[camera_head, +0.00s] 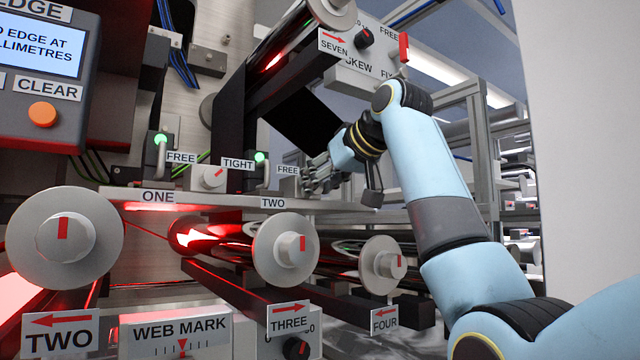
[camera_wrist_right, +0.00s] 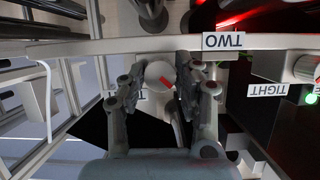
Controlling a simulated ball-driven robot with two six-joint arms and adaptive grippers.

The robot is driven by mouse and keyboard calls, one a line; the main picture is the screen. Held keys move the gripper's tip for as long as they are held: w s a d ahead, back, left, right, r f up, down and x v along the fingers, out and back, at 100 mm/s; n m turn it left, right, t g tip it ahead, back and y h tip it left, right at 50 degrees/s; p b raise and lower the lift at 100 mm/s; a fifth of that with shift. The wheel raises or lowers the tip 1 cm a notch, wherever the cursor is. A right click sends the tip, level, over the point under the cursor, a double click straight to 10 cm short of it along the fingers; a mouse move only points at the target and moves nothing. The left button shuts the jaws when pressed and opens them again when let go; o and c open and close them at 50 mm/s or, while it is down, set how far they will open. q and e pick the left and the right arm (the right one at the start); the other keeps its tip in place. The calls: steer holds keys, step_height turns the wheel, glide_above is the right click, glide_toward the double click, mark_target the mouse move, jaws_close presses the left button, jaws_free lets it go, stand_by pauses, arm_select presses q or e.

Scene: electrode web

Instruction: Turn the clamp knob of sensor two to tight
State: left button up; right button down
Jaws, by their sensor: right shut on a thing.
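The clamp knob of sensor two (camera_wrist_right: 158,73) shows in the right wrist view as a pale round knob with a red mark set at a slant. My right gripper (camera_wrist_right: 165,80) has a finger on each side of it and is shut on it. In the head view my right gripper (camera_head: 312,178) is at the rail above the TWO label (camera_head: 273,203), and its fingers hide this knob. A FREE label (camera_head: 288,170) shows just left of the gripper; the TIGHT label for this knob is mostly covered. My left gripper is not in view.
The knob of sensor one (camera_head: 208,178) sits left along the rail (camera_head: 225,200), between FREE and TIGHT labels. Rollers with red marks (camera_head: 285,248) lie below. A panel labelled SEVEN (camera_head: 362,55) hangs above my right arm. A grey frame stands at right.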

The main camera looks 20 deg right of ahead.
steer(key=shift+w+d+f+m+t+y+p, duration=0.1)
steer(key=shift+m+y+p, duration=1.3)
steer(key=shift+m, duration=0.8)
steer(key=shift+s+d+m+t+y+p, duration=0.1)
steer(key=shift+m+y+p, duration=0.95)
steer(key=shift+m+p, duration=0.95)
steer(key=shift+w+f+m+t+y+p, duration=0.1)
steer(key=shift+m+y+p, duration=1.2)
steer(key=shift+m, duration=1.1)
steer(key=c, duration=0.9)
jaws_free()
steer(key=shift+c, duration=0.2)
